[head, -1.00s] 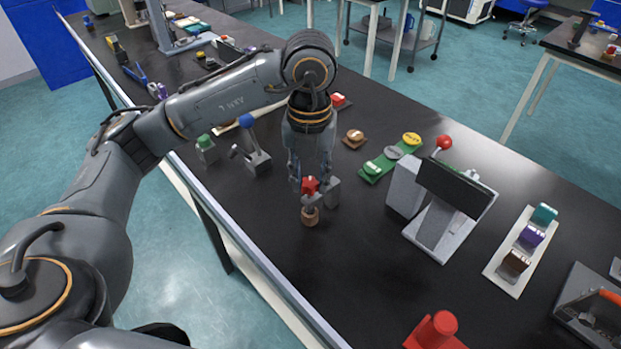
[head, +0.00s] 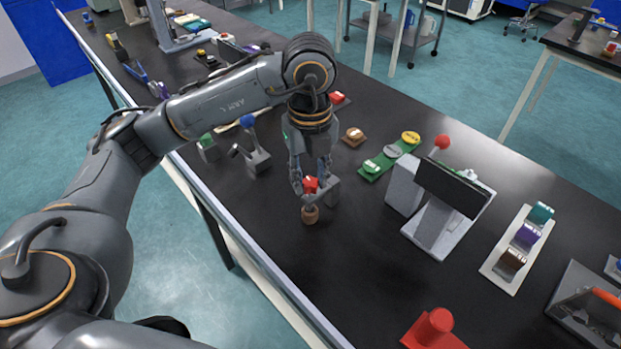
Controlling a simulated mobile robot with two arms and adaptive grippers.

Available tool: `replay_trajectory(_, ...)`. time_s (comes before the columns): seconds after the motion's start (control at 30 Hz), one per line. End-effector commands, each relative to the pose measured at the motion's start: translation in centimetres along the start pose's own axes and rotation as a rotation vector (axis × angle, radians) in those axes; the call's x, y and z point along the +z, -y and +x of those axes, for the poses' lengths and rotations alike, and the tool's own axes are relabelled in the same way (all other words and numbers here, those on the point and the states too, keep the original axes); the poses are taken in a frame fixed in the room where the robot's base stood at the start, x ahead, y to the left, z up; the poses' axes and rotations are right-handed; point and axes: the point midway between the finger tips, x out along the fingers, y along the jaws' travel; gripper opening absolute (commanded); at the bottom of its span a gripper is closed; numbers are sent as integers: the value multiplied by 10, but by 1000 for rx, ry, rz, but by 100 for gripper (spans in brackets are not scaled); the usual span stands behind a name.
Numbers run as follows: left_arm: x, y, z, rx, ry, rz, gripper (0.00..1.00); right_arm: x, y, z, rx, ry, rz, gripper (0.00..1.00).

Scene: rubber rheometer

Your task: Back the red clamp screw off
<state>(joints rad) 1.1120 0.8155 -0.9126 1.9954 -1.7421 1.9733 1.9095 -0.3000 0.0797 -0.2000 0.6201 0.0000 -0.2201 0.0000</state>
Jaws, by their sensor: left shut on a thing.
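The red clamp screw (head: 311,184) stands on a small grey clamp (head: 333,190) on the black bench, near the middle of the head view. A brown round piece (head: 310,214) sits at the clamp's near side. My left gripper (head: 311,186) points down from above and is shut on the red screw, its fingers on either side of the head. The fingers hide part of the screw and clamp. My right gripper is not in view.
A grey device with a dark screen (head: 453,187) and red-knobbed lever stands to the right. A green strip with round buttons (head: 370,168) lies behind. A white rack (head: 496,270) and a red object (head: 434,328) are nearer right. Bare bench lies in front of the clamp.

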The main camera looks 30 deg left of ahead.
Motion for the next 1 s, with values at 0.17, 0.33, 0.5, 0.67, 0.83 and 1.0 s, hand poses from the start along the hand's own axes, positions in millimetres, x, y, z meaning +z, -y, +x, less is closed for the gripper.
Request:
replay_trajectory(0.17, -1, 0, 1, 3, -4, -35, 0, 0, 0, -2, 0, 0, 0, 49)
replay_trajectory(0.33, -2, 0, 0, 5, -4, -250, 0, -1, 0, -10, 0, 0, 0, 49)
replay_trajectory(0.5, -2, 0, 2, 6, -4, -387, 0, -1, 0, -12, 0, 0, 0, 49)
replay_trajectory(0.67, -2, 0, 2, 5, -4, -397, 0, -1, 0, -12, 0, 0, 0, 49)
replay_trajectory(0.83, -2, 0, 2, 5, -4, -396, 47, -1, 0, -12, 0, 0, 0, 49)
replay_trajectory(1.0, -1, 0, 1, 3, -2, -396, 47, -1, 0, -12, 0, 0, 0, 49)
